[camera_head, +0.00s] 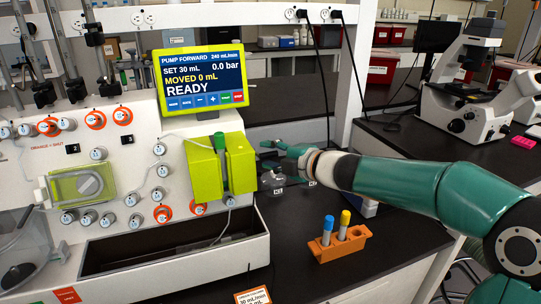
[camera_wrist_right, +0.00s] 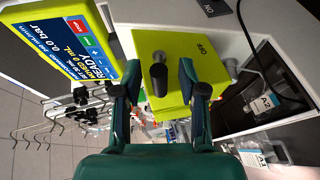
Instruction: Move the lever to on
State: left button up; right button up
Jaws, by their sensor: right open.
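The lever is a dark knob (camera_wrist_right: 158,78) on a yellow-green block (camera_wrist_right: 155,40) in the right wrist view. The block's face bears the word OFF. My right gripper (camera_wrist_right: 157,88) is open, its two fingers on either side of the knob in that picture; I cannot tell if they touch it. In the head view the yellow-green block (camera_head: 240,165) is on the front of the white machine, and my right gripper (camera_head: 270,155) is at its right side. The knob is hidden there. My left gripper is not in view.
A lit screen (camera_head: 204,78) reading READY stands above the block. An orange rack (camera_head: 338,244) with blue- and yellow-capped tubes stands on the black bench. Labelled bottles (camera_head: 275,180) are close under my right gripper. A microscope (camera_head: 465,90) stands at the back right.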

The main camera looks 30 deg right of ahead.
jog(key=v, duration=1.1)
jog(key=shift+s, duration=0.3)
